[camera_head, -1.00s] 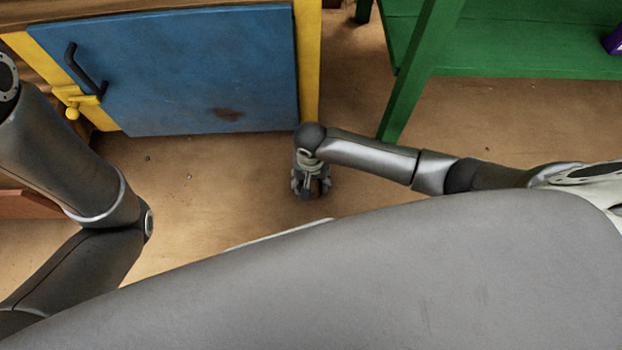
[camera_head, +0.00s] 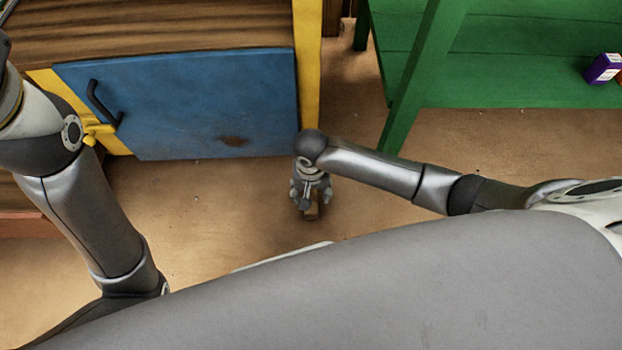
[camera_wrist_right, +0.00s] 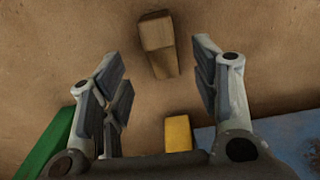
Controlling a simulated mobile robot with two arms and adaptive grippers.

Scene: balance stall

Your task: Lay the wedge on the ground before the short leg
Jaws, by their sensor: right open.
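The wedge (camera_wrist_right: 158,45) is a small light-wood block on the brown ground in the right wrist view, beyond my fingertips and between their lines. A brownish bit of it (camera_head: 313,212) seems to show at my right gripper in the head view. My right gripper (camera_head: 310,201) points down in front of the cabinet's yellow corner post. Its fingers are spread and apart from the wedge in the wrist view (camera_wrist_right: 160,75). The yellow leg (camera_wrist_right: 178,133) shows nearer the palm, with a gap of ground between it and the wedge. My left gripper is out of view.
The cabinet's blue door (camera_head: 180,105) is shut, with a dark handle (camera_head: 100,101) at its left. A green shelf (camera_head: 500,70) stands at the right, holding a purple box (camera_head: 603,68). Bare ground (camera_head: 190,200) lies in front of the cabinet.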

